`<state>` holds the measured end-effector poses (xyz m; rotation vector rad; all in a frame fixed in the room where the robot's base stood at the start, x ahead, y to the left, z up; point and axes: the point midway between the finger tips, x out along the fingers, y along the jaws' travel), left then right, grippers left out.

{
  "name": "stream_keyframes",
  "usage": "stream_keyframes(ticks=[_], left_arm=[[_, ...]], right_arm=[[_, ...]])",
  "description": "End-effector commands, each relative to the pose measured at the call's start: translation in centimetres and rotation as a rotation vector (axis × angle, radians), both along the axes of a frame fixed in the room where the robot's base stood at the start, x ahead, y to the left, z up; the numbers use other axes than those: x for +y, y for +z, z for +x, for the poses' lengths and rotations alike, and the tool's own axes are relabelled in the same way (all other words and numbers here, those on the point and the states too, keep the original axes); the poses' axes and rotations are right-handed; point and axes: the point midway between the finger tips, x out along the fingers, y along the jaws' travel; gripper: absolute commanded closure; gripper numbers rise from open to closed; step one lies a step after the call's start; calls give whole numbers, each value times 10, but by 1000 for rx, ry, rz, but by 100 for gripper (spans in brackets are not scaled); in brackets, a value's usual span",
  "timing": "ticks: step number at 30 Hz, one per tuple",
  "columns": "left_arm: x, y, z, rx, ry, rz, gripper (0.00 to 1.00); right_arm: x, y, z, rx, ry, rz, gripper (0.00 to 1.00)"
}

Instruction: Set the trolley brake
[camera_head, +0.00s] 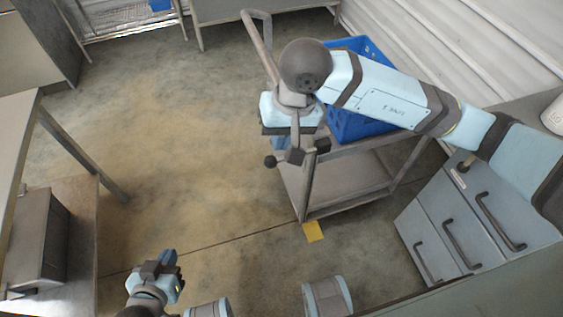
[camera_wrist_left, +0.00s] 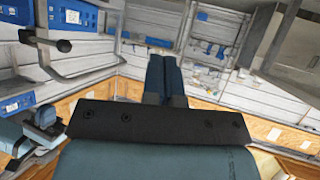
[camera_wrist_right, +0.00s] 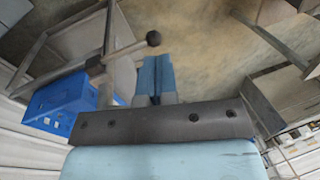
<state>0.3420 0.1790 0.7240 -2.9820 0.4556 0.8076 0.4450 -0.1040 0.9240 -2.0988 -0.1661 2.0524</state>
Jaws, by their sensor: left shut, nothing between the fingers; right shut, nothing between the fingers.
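The trolley (camera_head: 350,185) is a grey metal cart with a blue crate (camera_head: 345,125) on top and a push handle at its far left. A lever with a black ball knob (camera_head: 270,161) sticks out from its left side; the knob also shows in the right wrist view (camera_wrist_right: 153,38), just ahead of the fingertips. My right gripper (camera_head: 279,143) is shut and empty, above and close to the lever. I cannot tell whether it touches it. In the right wrist view its blue fingers (camera_wrist_right: 155,60) are together. My left gripper (camera_head: 169,256) is shut and empty, low at front left.
A yellow marker (camera_head: 313,231) lies on the floor by the trolley's near corner. A grey drawer cabinet (camera_head: 470,220) stands at right. A table (camera_head: 18,130) is at left. The floor (camera_head: 170,150) between table and trolley is clear.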

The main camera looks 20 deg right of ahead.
Motion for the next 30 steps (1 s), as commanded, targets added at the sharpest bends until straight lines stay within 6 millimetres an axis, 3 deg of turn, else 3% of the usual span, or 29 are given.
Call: stream_keyframes(ticks=[3, 7, 20, 25, 30], left_arm=[[-1, -11, 0, 2, -2, -2, 100], [-2, -11, 0, 1, -4, -5, 100], [-3, -8, 1, -7, -4, -7, 100], [-2, -13, 0, -2, -3, -7, 100], [-2, -16, 1, -5, -3, -10, 100]], right_arm=[[-24, -2, 18, -114, 49, -145, 100], [-37, 2, 27, -169, 72, -227, 100], [-39, 1, 29, -177, 76, -242, 100], [-39, -18, 32, -174, 76, -241, 100], [-39, -54, 38, -172, 75, -241, 100]])
